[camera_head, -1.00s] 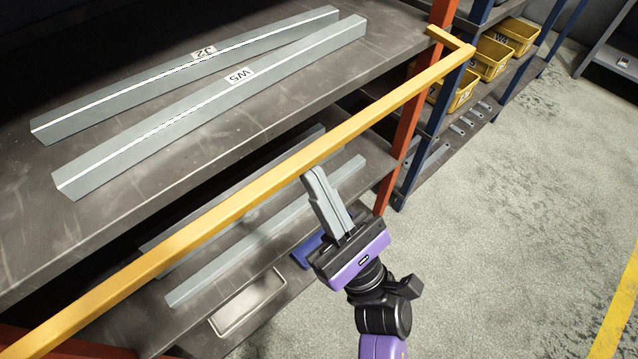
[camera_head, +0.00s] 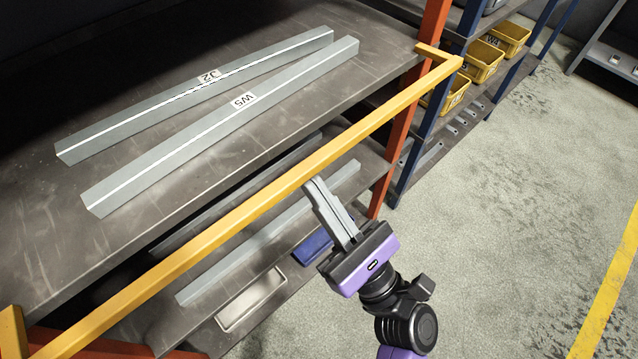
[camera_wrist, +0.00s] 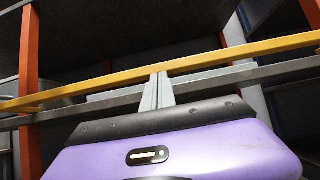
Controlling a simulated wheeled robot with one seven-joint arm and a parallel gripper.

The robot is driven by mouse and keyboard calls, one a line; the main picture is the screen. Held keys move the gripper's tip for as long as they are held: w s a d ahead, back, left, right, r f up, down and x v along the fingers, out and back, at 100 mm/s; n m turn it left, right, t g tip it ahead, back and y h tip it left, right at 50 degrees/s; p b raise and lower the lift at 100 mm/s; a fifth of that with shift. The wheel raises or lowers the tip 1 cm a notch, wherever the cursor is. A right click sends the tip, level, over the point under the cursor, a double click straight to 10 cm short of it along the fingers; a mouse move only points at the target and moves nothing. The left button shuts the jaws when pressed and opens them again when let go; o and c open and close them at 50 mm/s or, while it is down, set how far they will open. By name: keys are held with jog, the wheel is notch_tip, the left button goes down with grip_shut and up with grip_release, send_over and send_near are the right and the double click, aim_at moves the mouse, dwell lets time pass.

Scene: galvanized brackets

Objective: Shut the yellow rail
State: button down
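The yellow rail (camera_head: 250,205) is a long bar with short end arms. It stands out in front of the shelf rack and runs diagonally across the head view. Its far end arm (camera_head: 436,53) meets the orange upright. In the wrist view the rail (camera_wrist: 225,54) crosses the picture. My gripper (camera_head: 313,184) is on the aisle side, with its grey fingers together and nothing seen between them. The fingertips are at the rail's lower outer side, about mid-length. In the wrist view the fingertips (camera_wrist: 161,74) overlap the rail's lower edge; I cannot tell if they touch it.
Two grey angle bars, labelled J2 (camera_head: 200,95) and W5 (camera_head: 225,125), lie on the upper shelf (camera_head: 40,230) behind the rail. A lower shelf holds more bars and a pale tray (camera_head: 252,300). Yellow bins (camera_head: 484,62) stand beyond. The floor (camera_head: 520,190) at right is clear.

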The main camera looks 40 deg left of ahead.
aim_at(318, 164)
jog(key=r+h+p, duration=0.2)
jog(key=p, duration=0.2)
jog(key=r+h+p, duration=0.2)
jog(key=p, duration=0.3)
jog(key=r+h+p, duration=0.2)
jog(key=r+p, duration=0.1)
jog(key=p, duration=0.2)
jog(key=shift+a+r+g, duration=0.1)
jog(key=shift+a+g, duration=0.15)
jog(key=shift+g, duration=0.15)
jog(key=shift+a+r+p, duration=0.3)
jog(key=shift+r+p, duration=0.2)
jog(key=shift+p, duration=0.5)
jog(key=a+r+p, duration=0.1)
jog(key=a+r, duration=0.2)
jog(key=shift+w+r, duration=0.1)
jog(key=shift+w, duration=0.05)
jog(key=a+r, duration=0.1)
jog(key=a, duration=0.2)
jog(key=shift+w+r+p, duration=0.1)
jog(key=shift+r+p, duration=0.25)
jog(key=shift+d, duration=0.1)
